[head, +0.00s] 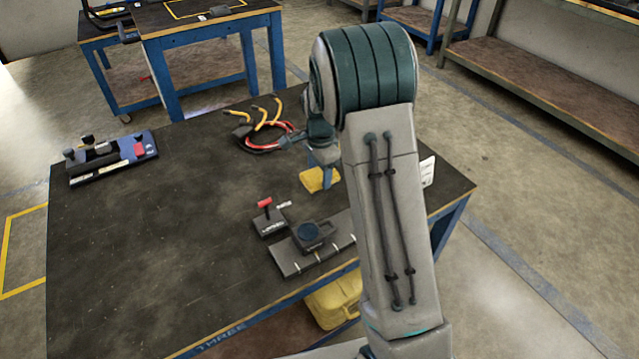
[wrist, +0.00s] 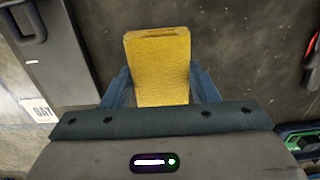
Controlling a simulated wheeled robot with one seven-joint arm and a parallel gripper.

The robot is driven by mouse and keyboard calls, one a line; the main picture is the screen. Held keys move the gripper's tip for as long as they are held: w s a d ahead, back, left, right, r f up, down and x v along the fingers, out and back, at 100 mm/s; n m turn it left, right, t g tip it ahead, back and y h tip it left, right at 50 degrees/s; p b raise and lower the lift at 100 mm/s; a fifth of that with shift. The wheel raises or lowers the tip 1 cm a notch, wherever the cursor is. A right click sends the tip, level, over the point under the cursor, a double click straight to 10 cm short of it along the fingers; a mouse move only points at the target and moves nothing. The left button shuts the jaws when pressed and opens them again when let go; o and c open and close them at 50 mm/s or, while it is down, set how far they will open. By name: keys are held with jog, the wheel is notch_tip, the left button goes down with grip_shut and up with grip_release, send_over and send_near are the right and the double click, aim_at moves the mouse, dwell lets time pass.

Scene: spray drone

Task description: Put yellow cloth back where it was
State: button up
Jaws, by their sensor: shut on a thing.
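The yellow cloth (head: 319,180) is a small folded block at the right part of the dark work table (head: 150,245). My gripper (head: 324,160) is shut on it, with its blue fingers at the cloth's two sides. In the wrist view my gripper (wrist: 160,88) grips the near part of the cloth (wrist: 160,60), whose far end sticks out past the fingers. The cloth is close to the table top; I cannot tell whether it touches it. My arm hides part of the table to its right.
A red-switched box (head: 270,220) and a grey panel with a dark round part (head: 314,240) lie in front. A blue device (head: 112,158) stands at left. The table's middle left is clear.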

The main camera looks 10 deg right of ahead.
aim_at(319, 183)
jog(key=shift+f+b, duration=0.4)
jog(key=shift+f, duration=1.6)
jog(key=shift+f, duration=0.15)
jog(key=o, duration=0.9)
jog(key=shift+o, duration=0.2)
